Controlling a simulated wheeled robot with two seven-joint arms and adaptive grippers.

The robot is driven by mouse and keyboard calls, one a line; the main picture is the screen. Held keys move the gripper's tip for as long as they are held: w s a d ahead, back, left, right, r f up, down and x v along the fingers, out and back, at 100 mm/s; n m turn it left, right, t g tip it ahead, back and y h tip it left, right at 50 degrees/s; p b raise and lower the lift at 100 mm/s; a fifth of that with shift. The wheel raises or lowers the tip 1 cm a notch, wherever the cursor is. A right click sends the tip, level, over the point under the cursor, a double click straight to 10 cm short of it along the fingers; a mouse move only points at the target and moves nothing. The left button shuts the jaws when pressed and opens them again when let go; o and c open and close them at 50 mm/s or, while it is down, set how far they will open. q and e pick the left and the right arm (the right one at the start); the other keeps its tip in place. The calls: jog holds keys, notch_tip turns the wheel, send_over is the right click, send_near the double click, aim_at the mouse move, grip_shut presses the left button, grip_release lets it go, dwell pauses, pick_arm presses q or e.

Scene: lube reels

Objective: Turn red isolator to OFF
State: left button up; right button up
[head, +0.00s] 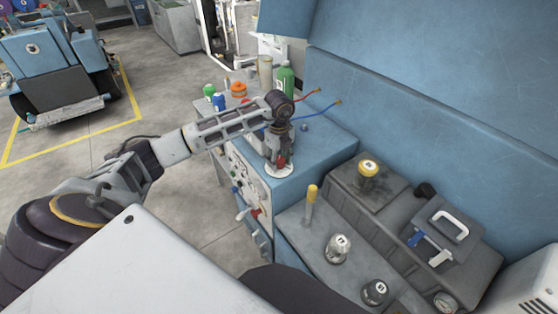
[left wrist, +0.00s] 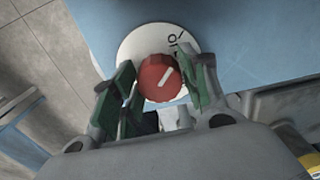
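The red isolator knob (left wrist: 161,78) sits on a round white plate (left wrist: 135,46) with dark markings, on the blue cabinet top. Its white pointer line tilts to the upper right in the left wrist view. In the head view the red knob (head: 281,161) shows small below my left gripper (head: 279,150). In the left wrist view my left gripper (left wrist: 162,82) has one green-padded finger on each side of the knob, and both pads appear to touch it. The fingers hide part of the plate. My right gripper is not in view.
A yellow-topped post (head: 311,195), a yellow knob (head: 368,170) and several grey knobs stand to the right. Green (head: 284,78) and blue (head: 219,101) bottles stand behind the arm. Levers line the cabinet's front panel (head: 245,190). A blue wall (head: 430,90) rises behind.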

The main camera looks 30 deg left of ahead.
aim_at(279, 160)
pick_arm(q)
jog(key=o, duration=0.3)
notch_tip(279, 160, up, 12)
dwell(0.9)
jog(key=shift+s+f, duration=0.1)
jog(key=shift+s, duration=0.05)
dwell(0.5)
